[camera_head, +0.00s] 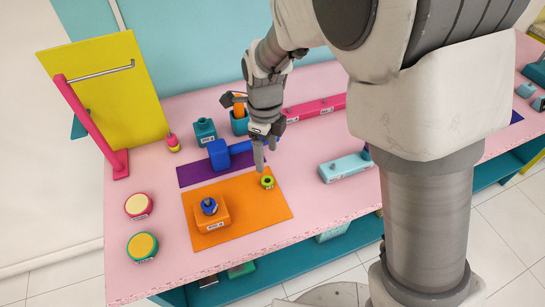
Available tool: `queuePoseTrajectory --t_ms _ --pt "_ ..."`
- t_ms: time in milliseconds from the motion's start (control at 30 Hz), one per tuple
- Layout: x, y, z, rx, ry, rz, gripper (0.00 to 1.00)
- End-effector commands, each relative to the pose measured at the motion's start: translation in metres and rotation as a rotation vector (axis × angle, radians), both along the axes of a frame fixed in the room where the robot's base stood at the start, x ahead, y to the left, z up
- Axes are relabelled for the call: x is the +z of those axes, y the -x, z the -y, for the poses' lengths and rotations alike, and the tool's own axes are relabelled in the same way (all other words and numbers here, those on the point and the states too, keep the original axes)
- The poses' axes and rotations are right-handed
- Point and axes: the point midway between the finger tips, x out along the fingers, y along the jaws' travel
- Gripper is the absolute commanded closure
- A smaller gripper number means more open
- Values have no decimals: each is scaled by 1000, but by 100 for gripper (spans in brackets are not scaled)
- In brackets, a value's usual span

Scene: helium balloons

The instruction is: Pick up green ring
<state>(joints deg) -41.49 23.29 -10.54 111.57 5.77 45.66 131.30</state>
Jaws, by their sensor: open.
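The green ring (267,182) is small, yellow-green with a dark centre, and lies on the right part of the orange mat (243,228). My gripper (265,156) points down just above and behind the ring. Its fingers are apart and hold nothing. A small gap shows between the fingertips and the ring in this view, though the exact height is hard to tell.
An orange block with a blue knob (210,206) stands on the mat's left. A blue piece (219,154) sits on the purple mat (192,175) behind. A light-blue block (345,167) lies to the right.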

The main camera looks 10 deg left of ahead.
Motion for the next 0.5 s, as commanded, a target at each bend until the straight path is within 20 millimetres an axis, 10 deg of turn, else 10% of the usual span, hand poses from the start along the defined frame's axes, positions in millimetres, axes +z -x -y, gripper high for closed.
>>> queuePoseTrajectory --t_ms 500 --pt "-63 2 2 0 1 -3 24"
